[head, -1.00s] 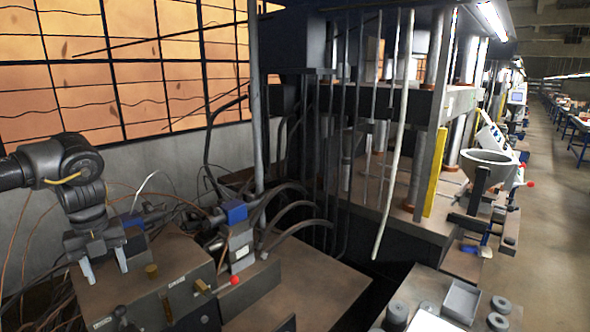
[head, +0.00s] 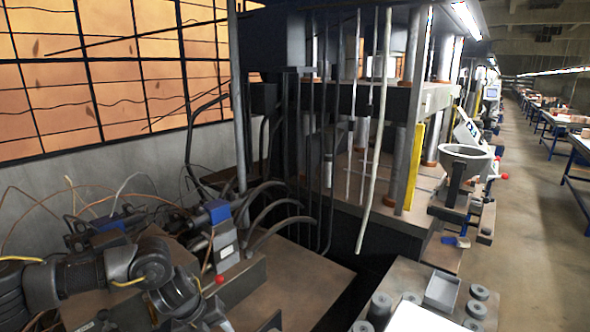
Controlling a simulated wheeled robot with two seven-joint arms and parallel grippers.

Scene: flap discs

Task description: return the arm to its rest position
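My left arm (head: 100,275) comes in low from the left, over the machine's hydraulic block. Its wrist is bent down and to the right, and the gripper end (head: 214,318) sits at the bottom edge of the head view. The fingertips do not show, so I cannot tell whether it is open or shut. No held thing is visible. My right gripper is not in view.
Hoses, a blue-topped valve (head: 216,212) and a red knob (head: 219,279) are close to my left arm. At the lower right, a bench carries a grey tray (head: 442,289), a grey cylinder (head: 380,306) and discs (head: 479,291). A hopper (head: 466,158) stands behind. The aisle at right is clear.

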